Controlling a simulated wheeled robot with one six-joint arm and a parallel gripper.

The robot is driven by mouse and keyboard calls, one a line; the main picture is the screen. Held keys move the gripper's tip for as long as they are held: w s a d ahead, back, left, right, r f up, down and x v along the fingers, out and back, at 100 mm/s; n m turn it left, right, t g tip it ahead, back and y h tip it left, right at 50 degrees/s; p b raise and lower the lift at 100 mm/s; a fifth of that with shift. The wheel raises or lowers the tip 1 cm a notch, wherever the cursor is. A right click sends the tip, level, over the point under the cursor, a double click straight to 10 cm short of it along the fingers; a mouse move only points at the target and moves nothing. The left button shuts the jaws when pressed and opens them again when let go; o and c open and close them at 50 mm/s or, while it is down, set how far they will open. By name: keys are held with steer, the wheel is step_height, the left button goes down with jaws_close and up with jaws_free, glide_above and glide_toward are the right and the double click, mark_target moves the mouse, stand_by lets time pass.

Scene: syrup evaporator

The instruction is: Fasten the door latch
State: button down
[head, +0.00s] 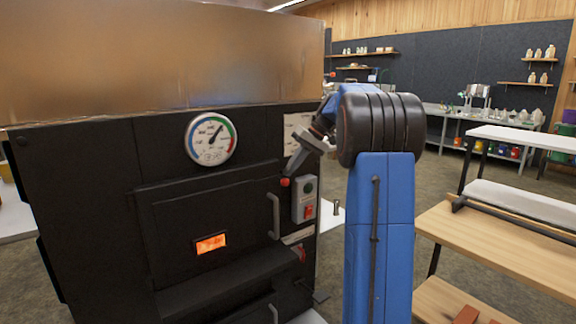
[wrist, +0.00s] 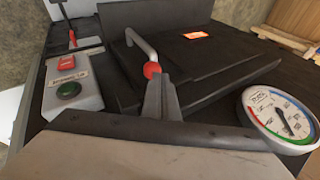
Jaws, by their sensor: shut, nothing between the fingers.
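The black door (head: 160,215) is on the front of the dark evaporator and looks closed, with a glowing orange window (head: 210,244) and a grey bar handle (head: 275,216). In the wrist view the handle (wrist: 140,45) lies just beyond the fingers. A red ball knob (head: 285,182), seemingly the latch's end, is at the door's upper right; it also shows in the wrist view (wrist: 151,70), right at my fingertips. My gripper (head: 292,168) is shut and empty beside the knob. I cannot tell if they touch. The latch's arm is mostly hidden behind the fingers.
A grey switch box (head: 304,199) with green and red buttons sits right of the door. A round dial gauge (head: 211,139) is above it. A steel pan (head: 165,60) tops the evaporator. A wooden bench (head: 500,235) stands at right, with open floor behind.

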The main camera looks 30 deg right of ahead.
steer(key=shift+d+f, duration=0.2)
steer(key=shift+f, duration=0.15)
stand_by(0.5)
